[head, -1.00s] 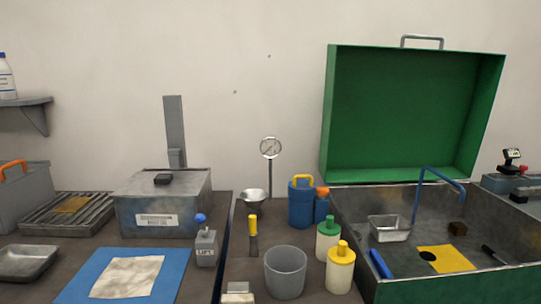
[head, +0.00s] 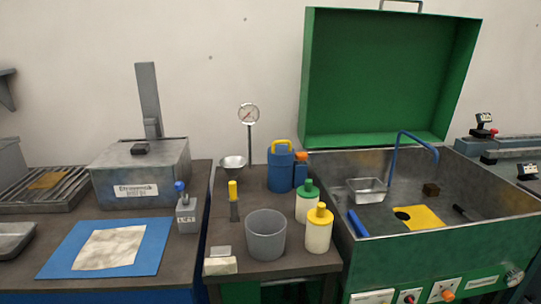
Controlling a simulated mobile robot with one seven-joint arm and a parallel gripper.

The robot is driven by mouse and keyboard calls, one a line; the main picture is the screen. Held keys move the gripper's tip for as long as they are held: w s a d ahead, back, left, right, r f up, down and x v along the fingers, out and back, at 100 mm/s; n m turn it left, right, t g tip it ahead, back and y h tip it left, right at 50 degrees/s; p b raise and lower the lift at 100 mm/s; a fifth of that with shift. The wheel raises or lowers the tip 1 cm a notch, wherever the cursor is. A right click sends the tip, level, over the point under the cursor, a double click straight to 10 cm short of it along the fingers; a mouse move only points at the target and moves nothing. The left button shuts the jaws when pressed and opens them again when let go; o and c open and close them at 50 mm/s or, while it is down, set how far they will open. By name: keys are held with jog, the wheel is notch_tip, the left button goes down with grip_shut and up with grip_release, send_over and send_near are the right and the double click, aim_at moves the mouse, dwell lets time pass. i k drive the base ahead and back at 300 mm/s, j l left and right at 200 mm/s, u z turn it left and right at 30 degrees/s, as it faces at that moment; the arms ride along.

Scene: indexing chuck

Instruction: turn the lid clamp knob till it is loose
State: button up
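My gripper is not in view. No part in the head view is clearly marked as the lid clamp knob. On the basin's front are a red knob (head: 409,298), an orange knob (head: 448,294) and a grey round fitting (head: 514,275) at the right edge; I cannot tell if any of these is the clamp knob.
A grey cup (head: 265,237), white bottles with green (head: 307,204) and yellow (head: 318,231) caps, and a blue can (head: 281,172) crowd the middle bench. A blue-knobbed lever box (head: 186,214) stands beside a blue mat (head: 60,262). A blue spout arches over the basin.

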aim_at(301, 157)
jog(key=i+l+u, duration=0.2)
jog(key=l+u, duration=0.15)
jog(key=l, duration=1.4)
jog(key=l+u, duration=0.35)
jog(key=l, duration=1.35)
jog(key=i+j, duration=0.65)
jog(key=i, duration=0.1)
